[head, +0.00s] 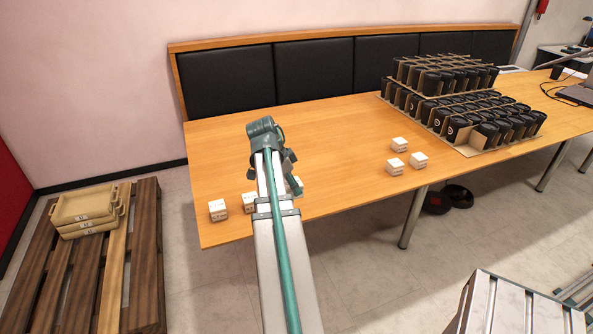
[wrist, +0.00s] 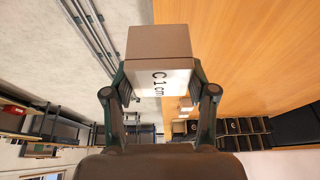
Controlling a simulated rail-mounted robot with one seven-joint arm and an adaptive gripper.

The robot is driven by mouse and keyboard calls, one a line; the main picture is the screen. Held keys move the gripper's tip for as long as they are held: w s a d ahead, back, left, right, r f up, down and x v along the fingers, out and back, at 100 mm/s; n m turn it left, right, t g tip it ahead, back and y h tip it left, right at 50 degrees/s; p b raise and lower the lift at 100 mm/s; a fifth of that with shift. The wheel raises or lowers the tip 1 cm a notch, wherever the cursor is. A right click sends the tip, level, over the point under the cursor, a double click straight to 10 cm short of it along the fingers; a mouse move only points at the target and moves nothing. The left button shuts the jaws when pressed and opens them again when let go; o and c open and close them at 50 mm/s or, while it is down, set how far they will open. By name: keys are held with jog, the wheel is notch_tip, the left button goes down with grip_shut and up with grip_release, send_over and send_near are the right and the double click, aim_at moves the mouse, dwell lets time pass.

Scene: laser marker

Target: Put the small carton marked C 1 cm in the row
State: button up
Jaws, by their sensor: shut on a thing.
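The small carton marked C 1 cm (wrist: 160,80) is between the fingers of my gripper (wrist: 160,92) in the wrist view, its white printed face toward the camera and a grey-brown side beyond. My gripper is shut on it. Two white cartons (head: 217,210) and (head: 249,202) stand near the front left edge, the second close to my arm.
Three more white cartons (head: 394,166) stand right of my arm. Stacked trays of black containers (head: 470,108) fill the table's back right. A pallet (head: 143,250) with beige trays (head: 85,208) lies on the floor at left.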

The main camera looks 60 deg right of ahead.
jog(key=w+d+f, duration=0.2)
jog(key=w+d+f+p, duration=0.1)
jog(key=w+d+f, duration=0.1)
jog(key=w+f, duration=0.1)
jog(key=w+d+f, duration=0.2)
jog(key=w, duration=0.1)
jog(key=shift+w+d+f+p, duration=0.15)
jog(key=shift+w+d+p, duration=0.1)
jog(key=shift+p, duration=0.1)
jog(key=shift+w+d+f, duration=0.2)
jog(key=shift+w+f, duration=0.1)
jog(key=shift+f, duration=0.25)
jog(key=shift+w+d+f+p, duration=0.15)
jog(key=shift+f+p, duration=0.4)
jog(key=shift+f, duration=1.3)
jog(key=shift+f, duration=0.2)
jog(key=o, duration=1.2)
jog(key=shift+r, duration=0.15)
